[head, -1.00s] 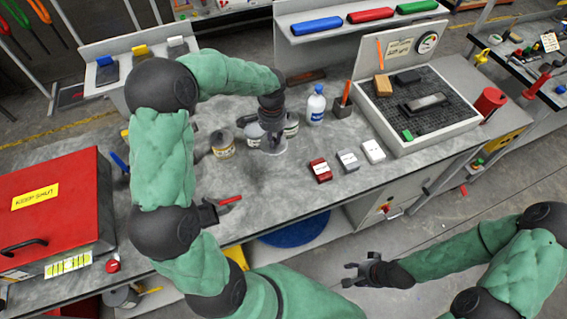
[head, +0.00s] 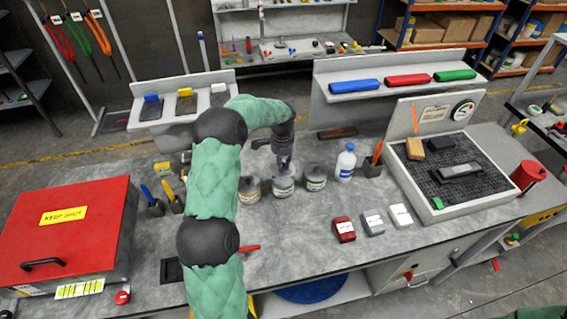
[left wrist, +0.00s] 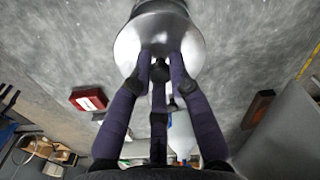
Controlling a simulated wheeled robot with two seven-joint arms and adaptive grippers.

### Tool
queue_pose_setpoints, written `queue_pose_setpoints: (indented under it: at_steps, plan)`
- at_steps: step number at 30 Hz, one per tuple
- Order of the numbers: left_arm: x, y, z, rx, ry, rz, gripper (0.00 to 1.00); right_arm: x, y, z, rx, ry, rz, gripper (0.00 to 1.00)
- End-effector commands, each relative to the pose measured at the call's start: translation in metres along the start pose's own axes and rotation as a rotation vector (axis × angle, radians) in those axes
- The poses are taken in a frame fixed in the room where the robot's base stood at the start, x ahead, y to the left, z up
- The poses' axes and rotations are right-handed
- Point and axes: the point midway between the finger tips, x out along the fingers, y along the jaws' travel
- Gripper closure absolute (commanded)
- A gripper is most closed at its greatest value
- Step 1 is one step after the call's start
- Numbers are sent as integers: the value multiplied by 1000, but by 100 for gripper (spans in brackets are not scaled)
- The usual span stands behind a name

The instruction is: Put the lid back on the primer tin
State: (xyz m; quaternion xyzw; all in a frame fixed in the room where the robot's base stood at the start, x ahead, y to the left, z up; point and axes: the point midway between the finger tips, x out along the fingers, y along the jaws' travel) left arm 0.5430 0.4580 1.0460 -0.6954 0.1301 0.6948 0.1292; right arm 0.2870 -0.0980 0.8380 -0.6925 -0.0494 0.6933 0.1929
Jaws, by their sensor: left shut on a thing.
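Three round tins stand in a row on the grey bench: one with a yellowish label (head: 250,189), a middle one with a pale label (head: 283,188) and one with a green label (head: 315,178). I cannot read which is primer. My left gripper (head: 284,168) points down at the top of the middle tin. In the left wrist view its fingers (left wrist: 160,72) are shut on a round silver lid (left wrist: 130,48). The lid is over or on the middle tin; I cannot tell whether it is seated. My right gripper is out of view.
A white bottle (head: 345,163) and a dark holder (head: 372,167) stand right of the tins. Red, grey and white small boxes (head: 373,222) lie in front right. A red cabinet (head: 65,235) fills the left. The front middle of the bench is mostly clear.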

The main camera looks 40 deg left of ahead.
Motion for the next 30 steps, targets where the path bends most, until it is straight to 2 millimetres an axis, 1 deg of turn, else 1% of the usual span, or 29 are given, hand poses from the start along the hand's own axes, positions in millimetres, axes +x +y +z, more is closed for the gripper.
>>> queue_pose_setpoints:
  at_steps: [1,3,15,20,30]
  plan:
    - [7,0,0,0,-1,1,100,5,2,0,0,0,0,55]
    - [13,0,0,0,-1,1,100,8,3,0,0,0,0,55]
    - [43,0,0,-1,0,0,100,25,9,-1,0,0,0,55]
    - [47,0,0,-1,0,-1,100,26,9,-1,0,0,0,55]
    - [47,0,0,-1,0,-1,100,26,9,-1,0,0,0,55]
